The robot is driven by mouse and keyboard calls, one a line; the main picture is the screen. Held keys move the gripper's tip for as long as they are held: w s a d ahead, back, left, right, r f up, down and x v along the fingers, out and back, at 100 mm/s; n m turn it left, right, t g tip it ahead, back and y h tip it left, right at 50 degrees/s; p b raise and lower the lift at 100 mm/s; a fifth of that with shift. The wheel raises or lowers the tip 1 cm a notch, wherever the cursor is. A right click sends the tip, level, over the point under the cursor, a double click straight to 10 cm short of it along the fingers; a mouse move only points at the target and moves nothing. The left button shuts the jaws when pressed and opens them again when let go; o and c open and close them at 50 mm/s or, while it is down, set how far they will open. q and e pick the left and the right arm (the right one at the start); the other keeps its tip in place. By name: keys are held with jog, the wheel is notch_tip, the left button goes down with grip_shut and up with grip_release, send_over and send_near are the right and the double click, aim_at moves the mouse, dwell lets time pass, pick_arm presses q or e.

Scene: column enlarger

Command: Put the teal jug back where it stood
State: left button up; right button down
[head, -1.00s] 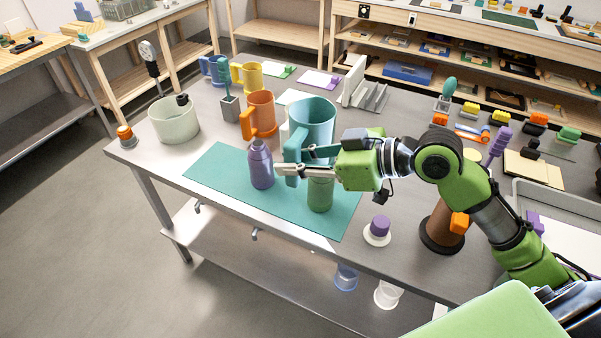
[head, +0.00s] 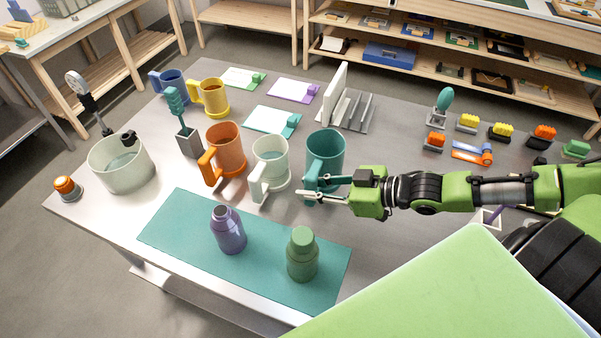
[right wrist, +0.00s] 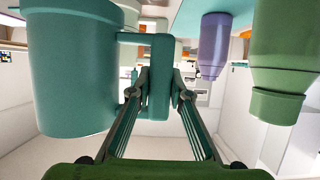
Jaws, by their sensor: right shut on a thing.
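The teal jug (head: 327,150) is upright at the right end of a row of jugs, just right of the white jug (head: 270,160). Whether its base touches the table cannot be told. My right gripper (head: 308,188) is shut on the jug's handle, coming from the right. In the right wrist view the jug body (right wrist: 75,75) is at left, and the gripper fingers (right wrist: 160,95) close on the handle (right wrist: 160,70). My left gripper is not in view.
An orange jug (head: 224,147) stands left of the white one. A purple bottle (head: 228,232) and a green bottle (head: 302,256) stand on the teal mat (head: 170,225) in front. A grey rack (head: 357,115) is behind.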

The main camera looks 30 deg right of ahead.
aim_at(311, 202)
jog(key=shift+s+a+r, duration=0.1)
jog(key=shift+r, duration=0.05)
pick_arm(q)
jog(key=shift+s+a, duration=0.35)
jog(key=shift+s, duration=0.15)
pick_arm(e)
jog(key=shift+f+b, duration=0.65)
jog(key=shift+f, duration=0.2)
jog(key=shift+f+b, duration=1.65)
jog(key=shift+f, duration=0.45)
pick_arm(q)
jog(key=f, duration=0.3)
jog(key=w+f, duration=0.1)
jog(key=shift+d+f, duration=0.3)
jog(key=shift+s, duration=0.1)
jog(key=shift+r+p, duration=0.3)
jog(key=shift+p, duration=0.05)
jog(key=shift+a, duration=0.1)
pick_arm(e)
jog(key=shift+r, duration=0.1)
